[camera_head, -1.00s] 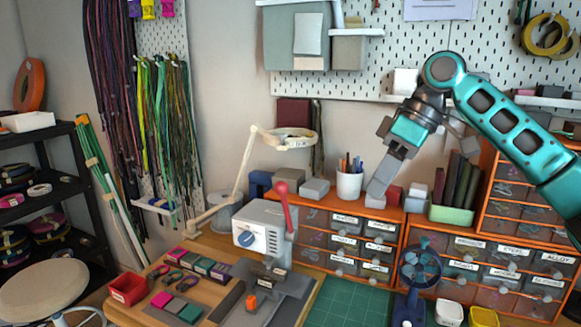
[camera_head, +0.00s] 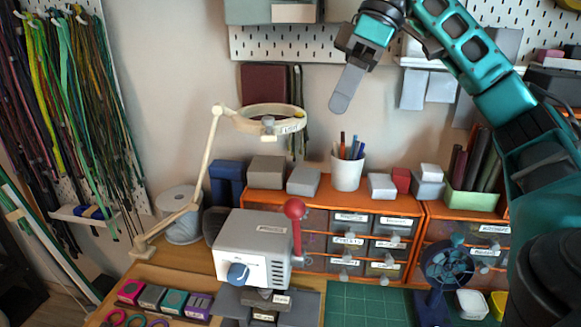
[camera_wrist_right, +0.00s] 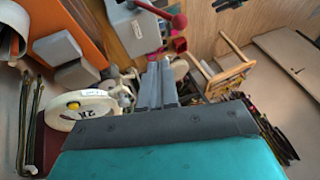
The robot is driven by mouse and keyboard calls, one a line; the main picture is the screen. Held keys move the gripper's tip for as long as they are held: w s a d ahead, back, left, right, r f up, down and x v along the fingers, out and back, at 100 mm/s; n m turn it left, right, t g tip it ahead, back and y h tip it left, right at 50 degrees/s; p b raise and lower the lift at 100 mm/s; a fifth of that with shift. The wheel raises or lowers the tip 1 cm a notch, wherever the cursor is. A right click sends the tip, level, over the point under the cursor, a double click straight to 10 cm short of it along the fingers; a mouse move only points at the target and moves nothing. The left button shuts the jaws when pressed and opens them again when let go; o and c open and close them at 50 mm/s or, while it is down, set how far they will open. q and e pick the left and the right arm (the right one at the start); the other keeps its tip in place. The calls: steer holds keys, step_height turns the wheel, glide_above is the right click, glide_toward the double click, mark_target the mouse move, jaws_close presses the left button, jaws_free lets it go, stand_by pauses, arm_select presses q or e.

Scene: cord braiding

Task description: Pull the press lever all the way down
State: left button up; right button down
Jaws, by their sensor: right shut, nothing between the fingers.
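The press (camera_head: 255,248) is a grey box with a blue knob on the wooden bench. Its red lever (camera_head: 296,228) stands upright on the press's right side, with a round red ball on top. The press and the red lever ball (camera_wrist_right: 179,21) also show at the top of the right wrist view. My right gripper (camera_head: 341,108) is shut and empty, in the air above and to the right of the lever, well apart from it. Its closed fingers (camera_wrist_right: 159,68) show in the right wrist view. My left gripper is not in view.
A ring lamp (camera_head: 268,118) on a jointed arm stands left of my right gripper. A pen cup (camera_head: 347,172) and small grey boxes stand on the orange drawer unit (camera_head: 328,212) behind the lever. A blue fan (camera_head: 446,268) stands right of the green mat (camera_head: 365,303).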

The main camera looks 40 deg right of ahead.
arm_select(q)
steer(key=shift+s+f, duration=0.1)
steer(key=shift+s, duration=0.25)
arm_select(e)
steer(key=s+a+x, duration=0.1)
steer(key=x, duration=1.2)
steer(key=shift+s+a+r, duration=0.25)
steer(key=shift+s+a, duration=0.05)
steer(key=shift+s, duration=0.3)
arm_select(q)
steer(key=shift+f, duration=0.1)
